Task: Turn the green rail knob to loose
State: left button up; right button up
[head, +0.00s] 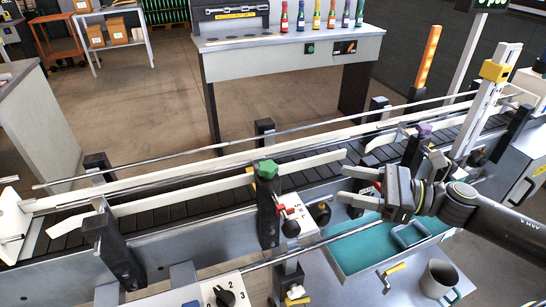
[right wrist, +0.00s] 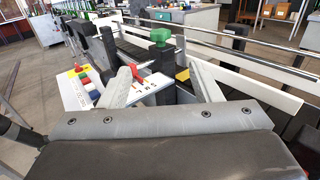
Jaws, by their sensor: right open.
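The green rail knob (head: 267,169) sits on top of a dark post at the front side of the conveyor, near the middle of the head view. It also shows in the right wrist view (right wrist: 161,36), beyond the fingers. My right gripper (head: 342,182) is open and empty, to the right of the green knob and apart from it. In the right wrist view its two pale fingers (right wrist: 166,84) are spread, with the knob's post seen between them. My left gripper is not in view.
A white panel with a red lever (head: 286,212) and a black knob (head: 320,213) lies just right of the post. A purple knob (head: 424,130) is farther right. Rails run along the conveyor (head: 170,215). A teal tray (head: 352,252) and a grey mug (head: 439,279) are below my right arm.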

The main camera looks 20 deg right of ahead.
send_near(268, 166)
jog(key=shift+x, duration=1.1)
jog(key=p+x, duration=0.1)
jog(key=x, duration=0.5)
jog(key=shift+w+f+p, duration=0.15)
jog(key=shift+f+p, duration=0.1)
jog(key=shift+p, duration=0.1)
jog(key=shift+x, duration=0.85)
jog(key=shift+f, duration=0.1)
